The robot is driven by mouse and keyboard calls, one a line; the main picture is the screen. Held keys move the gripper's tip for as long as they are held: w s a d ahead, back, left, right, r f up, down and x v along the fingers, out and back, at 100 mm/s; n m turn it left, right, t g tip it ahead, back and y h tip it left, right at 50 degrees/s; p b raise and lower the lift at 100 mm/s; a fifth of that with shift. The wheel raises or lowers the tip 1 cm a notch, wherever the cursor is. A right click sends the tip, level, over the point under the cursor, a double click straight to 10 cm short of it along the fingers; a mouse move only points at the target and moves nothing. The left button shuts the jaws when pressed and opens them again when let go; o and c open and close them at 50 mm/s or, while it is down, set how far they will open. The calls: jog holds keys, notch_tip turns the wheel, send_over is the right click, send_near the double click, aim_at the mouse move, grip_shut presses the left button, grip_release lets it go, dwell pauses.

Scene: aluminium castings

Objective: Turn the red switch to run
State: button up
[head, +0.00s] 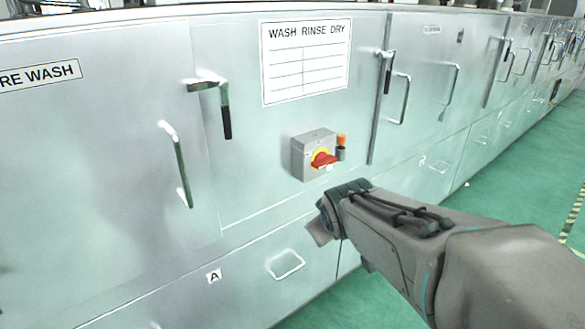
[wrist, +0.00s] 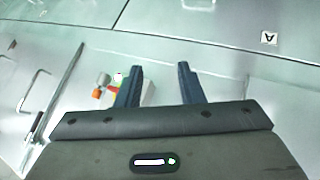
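The red switch (head: 324,160) is a rotary handle on a yellow plate, on the front of a grey box (head: 303,158) fixed to the metal cabinet wall. In the wrist view, a small part of the box (wrist: 148,92) shows beside the left finger, which partly hides the switch. My gripper (wrist: 158,72) is open, with its two dark fingers apart and nothing between them. In the head view, my gripper (head: 322,228) is below the box and apart from it. I cannot read the switch's position marks.
An orange-topped part (head: 341,142) sits right beside the box. A latch handle (head: 225,110) and a door handle (head: 180,165) stick out to the left; another latch (head: 388,75) is at the right. A recessed pull (head: 286,265) is below. Green floor (head: 500,190) is open at right.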

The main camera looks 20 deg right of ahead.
jog(key=w+d+f+n+t+h+b, duration=0.1)
jog(key=w+d+f+n+t+b, duration=0.15)
jog(key=w+d+b, duration=0.2)
jog(key=n+t+y+b, duration=0.3)
jog(key=n+t+b, duration=0.45)
jog(key=n, duration=0.35)
send_near(328, 165)
jog(key=w+b, duration=0.1)
jog(key=w, duration=0.8)
jog(key=shift+w+r, duration=0.2)
jog(key=shift+w, duration=0.15)
grip_shut()
